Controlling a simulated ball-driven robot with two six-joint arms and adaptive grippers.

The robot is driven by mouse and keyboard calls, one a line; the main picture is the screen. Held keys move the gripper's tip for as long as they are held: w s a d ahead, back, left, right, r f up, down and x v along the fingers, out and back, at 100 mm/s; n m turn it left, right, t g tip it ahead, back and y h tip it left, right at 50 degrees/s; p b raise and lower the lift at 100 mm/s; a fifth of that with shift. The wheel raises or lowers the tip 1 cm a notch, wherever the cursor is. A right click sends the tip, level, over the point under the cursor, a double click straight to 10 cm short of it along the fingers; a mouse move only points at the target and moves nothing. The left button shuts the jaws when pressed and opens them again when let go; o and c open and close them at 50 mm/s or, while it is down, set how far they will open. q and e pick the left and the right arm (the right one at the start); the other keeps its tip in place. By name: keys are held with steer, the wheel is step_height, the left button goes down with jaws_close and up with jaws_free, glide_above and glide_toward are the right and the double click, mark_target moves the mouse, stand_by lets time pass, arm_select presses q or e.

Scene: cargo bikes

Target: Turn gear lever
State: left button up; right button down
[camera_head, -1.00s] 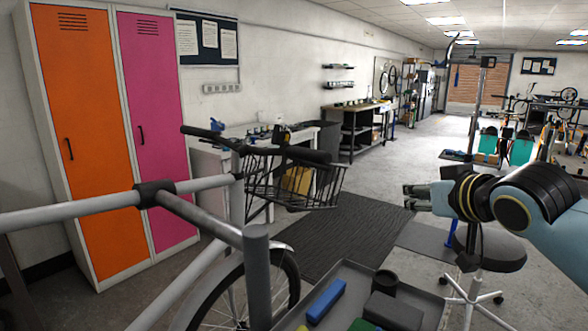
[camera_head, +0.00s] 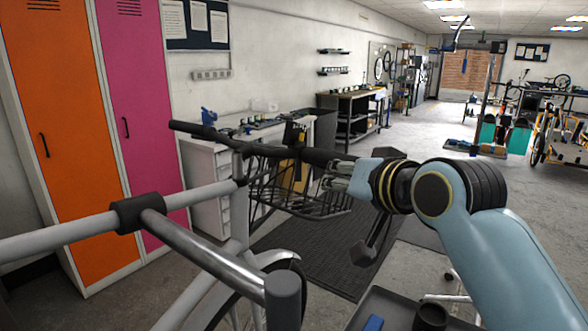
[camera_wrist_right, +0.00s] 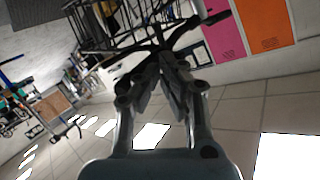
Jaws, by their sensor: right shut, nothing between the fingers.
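The bike's dark handlebar (camera_head: 225,140) runs across the middle of the head view, with a black wire basket (camera_head: 300,195) under it. I cannot make out the gear lever separately from the other dark parts on the bar. My right gripper (camera_head: 338,182) is shut and empty. In the head view it is just below the right end of the handlebar, in front of the basket's right side. In the right wrist view the gripper's fingers (camera_wrist_right: 164,68) overlap dark handlebar parts; I cannot tell whether they touch. My left gripper is not in view.
The bike's grey frame tubes (camera_head: 80,233) cross the lower left. An orange locker (camera_head: 55,120) and a pink locker (camera_head: 140,110) stand at the left wall. A white drawer bench (camera_head: 205,190) is behind the bike. A dark tray (camera_head: 385,310) is at the bottom.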

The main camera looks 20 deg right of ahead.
steer(key=p, duration=0.1)
glide_toward(299, 176)
steer(key=p+x, duration=0.1)
steer(key=x, duration=0.5)
steer(key=shift+w+a+r, duration=0.15)
steer(key=shift+w+a, duration=0.05)
steer(key=shift+w, duration=0.3)
steer(key=shift+w+f, duration=0.15)
steer(key=shift+f, duration=0.05)
steer(key=shift+w+d+f+n+t+b, duration=0.1)
steer(key=shift+f+n+t+b, duration=0.25)
steer(key=shift+b, duration=0.2)
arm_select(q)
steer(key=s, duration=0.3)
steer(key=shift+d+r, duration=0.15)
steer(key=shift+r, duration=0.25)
arm_select(e)
steer(key=shift+w+d+f+t, duration=0.1)
steer(key=shift+w+d+t, duration=0.15)
steer(key=shift+w+d, duration=0.1)
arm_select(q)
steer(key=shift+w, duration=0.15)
arm_select(e)
steer(key=shift+s, duration=0.1)
